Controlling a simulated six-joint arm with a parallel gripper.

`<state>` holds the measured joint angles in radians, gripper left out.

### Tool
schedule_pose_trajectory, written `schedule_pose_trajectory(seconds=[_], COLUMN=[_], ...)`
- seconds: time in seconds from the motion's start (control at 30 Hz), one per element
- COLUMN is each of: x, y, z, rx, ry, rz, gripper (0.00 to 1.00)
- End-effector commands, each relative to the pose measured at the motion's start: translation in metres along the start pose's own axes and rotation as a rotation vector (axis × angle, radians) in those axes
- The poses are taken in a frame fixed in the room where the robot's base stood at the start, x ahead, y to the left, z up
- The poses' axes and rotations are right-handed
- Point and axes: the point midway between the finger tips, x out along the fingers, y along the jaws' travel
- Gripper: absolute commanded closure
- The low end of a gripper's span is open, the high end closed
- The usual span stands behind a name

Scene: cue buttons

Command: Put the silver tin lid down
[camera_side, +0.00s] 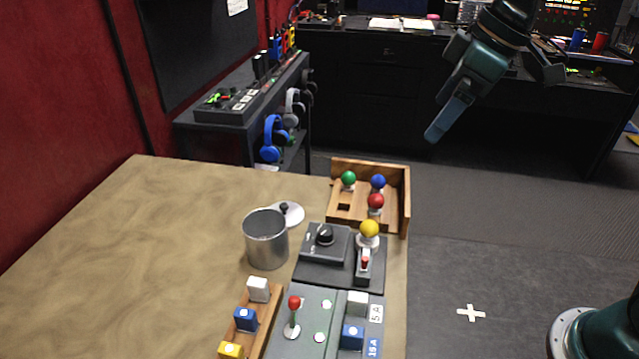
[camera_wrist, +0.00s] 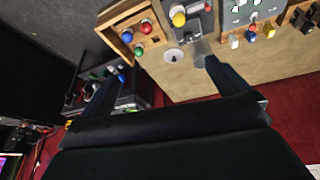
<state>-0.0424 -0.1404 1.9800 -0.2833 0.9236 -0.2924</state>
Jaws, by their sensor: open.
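The silver tin lid (camera_side: 293,216), a pale disc with a dark knob on top, lies knob up on the table just behind the open silver tin (camera_side: 266,243). The tin hides part of its near edge. In the wrist view the lid (camera_wrist: 173,56) shows as a small round disc beyond my fingers, and the tin (camera_wrist: 199,48) is partly covered by the right finger. My gripper (camera_side: 494,108) is open and empty, high up and far to the right of the lid, off the table. Its two fingers (camera_wrist: 163,68) are spread wide in the wrist view.
A wooden tray (camera_side: 345,213) with green, blue and red knobs stands right of the lid. A grey panel (camera_side: 315,268) with a dial and a yellow-knobbed lever sits in front. Button blocks (camera_side: 246,318) line the near edge. The left of the table (camera_side: 120,260) is bare.

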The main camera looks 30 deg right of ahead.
Motion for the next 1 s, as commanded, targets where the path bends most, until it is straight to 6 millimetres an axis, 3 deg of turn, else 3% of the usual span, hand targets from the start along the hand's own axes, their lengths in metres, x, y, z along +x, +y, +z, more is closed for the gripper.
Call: schedule_pose_trajectory(seconds=[0.23,0.6,0.8,1.0], x=[-0.025,-0.034,-0.031,-0.03], y=[-0.015,-0.035,-0.041,-0.043], z=[0.059,0.147,0.176,0.183], rx=[0.179,0.439,0.525,0.549], ry=[0.024,0.066,0.081,0.084], rz=[0.077,0.179,0.211,0.219], gripper=[0.0,0.0,0.0,0.0])
